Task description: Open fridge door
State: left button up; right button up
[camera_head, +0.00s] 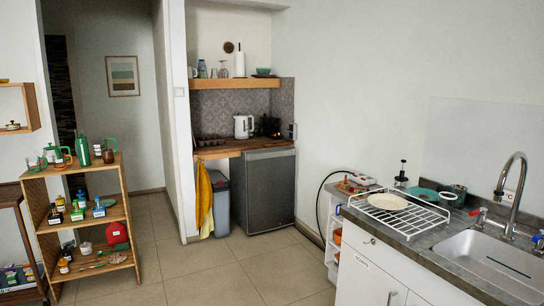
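A small grey fridge (265,190) stands on the floor in the nook at the back, under the wooden counter. Its dark grey front door faces me and looks shut. A lighter strip runs along the top of the door; I cannot make out a handle. The fridge is well away from me across the tiled floor. Neither of my grippers shows in the head view.
A grey bin (220,204) and a yellow towel (204,196) are left of the fridge. A wooden shelf unit (39,228) stands at left, a sink counter (410,245) at right. Tiled floor (205,270) between them is clear.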

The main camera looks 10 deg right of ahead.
aim_at(271, 175)
jog(key=i+z, duration=0.2)
jog(key=i, duration=3.45)
jog(key=i+z, duration=0.15)
jog(key=i, duration=0.55)
jog(key=i+j+z, duration=0.1)
jog(key=i, duration=0.65)
jog(key=i+j+z, duration=0.2)
jog(key=i+z, duration=0.2)
jog(key=i+j+z, duration=0.45)
jog(key=i, duration=0.15)
